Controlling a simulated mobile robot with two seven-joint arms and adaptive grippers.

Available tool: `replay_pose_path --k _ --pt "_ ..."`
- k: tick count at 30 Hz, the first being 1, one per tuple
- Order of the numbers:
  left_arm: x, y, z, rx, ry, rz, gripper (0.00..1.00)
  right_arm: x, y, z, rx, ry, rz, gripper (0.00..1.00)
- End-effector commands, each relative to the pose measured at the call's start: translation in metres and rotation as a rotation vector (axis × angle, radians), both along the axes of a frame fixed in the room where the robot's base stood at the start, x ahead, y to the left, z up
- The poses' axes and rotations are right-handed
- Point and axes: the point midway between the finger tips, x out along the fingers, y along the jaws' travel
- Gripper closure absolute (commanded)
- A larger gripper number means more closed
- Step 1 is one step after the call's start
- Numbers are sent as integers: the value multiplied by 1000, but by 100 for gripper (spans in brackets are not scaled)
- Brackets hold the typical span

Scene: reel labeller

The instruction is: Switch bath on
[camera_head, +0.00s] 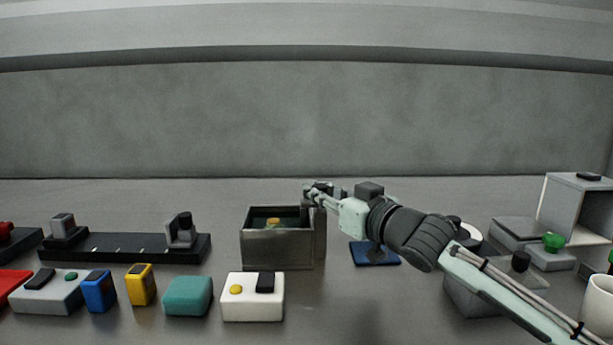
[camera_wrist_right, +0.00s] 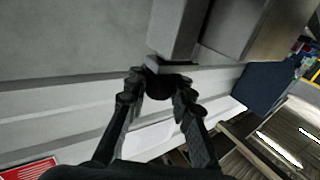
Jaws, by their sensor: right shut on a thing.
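The bath (camera_head: 277,250) is an open-topped metal box in the middle of the head view, with a narrow upright block (camera_head: 320,238) on its right side. Something small and yellow (camera_head: 273,222) shows inside it. My right gripper (camera_head: 312,190) is at the top of the narrow block, beside the bath's rear right corner. In the right wrist view its two fingers (camera_wrist_right: 160,90) are closed around a dark round knob (camera_wrist_right: 158,86) by a metal block (camera_wrist_right: 177,30). The fingers hide part of the knob, and its setting cannot be read. My left gripper is not in view.
A white box (camera_head: 253,308) with a yellow button and black piece stands in front of the bath. Teal (camera_head: 188,296), yellow (camera_head: 141,285) and blue (camera_head: 98,291) blocks lie left. A blue mat (camera_head: 374,257) lies under my right arm. A white cup (camera_head: 599,303) stands far right.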

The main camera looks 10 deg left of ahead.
Motion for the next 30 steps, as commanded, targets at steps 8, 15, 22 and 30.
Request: replay_pose_path --k 8,15,22,30 --pt "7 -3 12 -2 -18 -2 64 -1 2 -19 -7 6 1 100" --pt "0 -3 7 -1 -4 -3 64 -1 3 -20 -8 9 1 69" --pt "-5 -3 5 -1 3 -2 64 -1 3 -18 -5 5 2 56" --pt "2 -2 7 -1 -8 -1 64 -5 -2 -16 -4 3 2 56"
